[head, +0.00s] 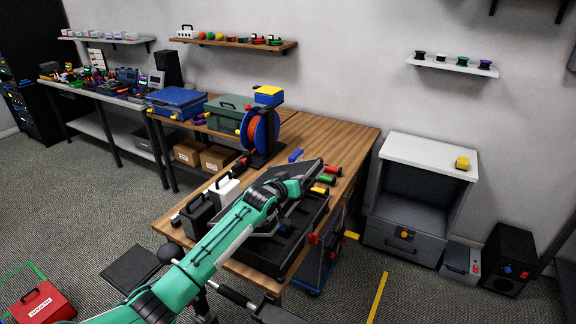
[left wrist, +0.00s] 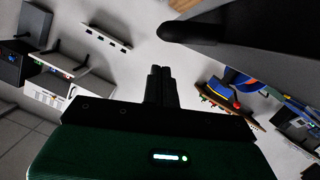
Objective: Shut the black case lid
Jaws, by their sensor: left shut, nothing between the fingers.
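The black case (head: 290,244) sits open on the wooden table, with dark compartments in its base. Its dark lid (head: 308,170) stands raised at a tilt on the far side, partly hidden by my left arm. My left gripper (head: 316,181) is beside the lid, above the base; I cannot tell whether it touches the lid. In the left wrist view its fingers (left wrist: 158,85) are shut together and empty. A dark slab (left wrist: 245,28), probably the lid, fills the upper right there, apart from the fingertips in the picture. My right gripper is not in view.
Black and white small cases (head: 196,214) stand left of the black case. Red, green, yellow and blue pieces (head: 328,180) lie near the lid. A cable reel (head: 262,132) stands behind. The table's far right (head: 345,138) is clear.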

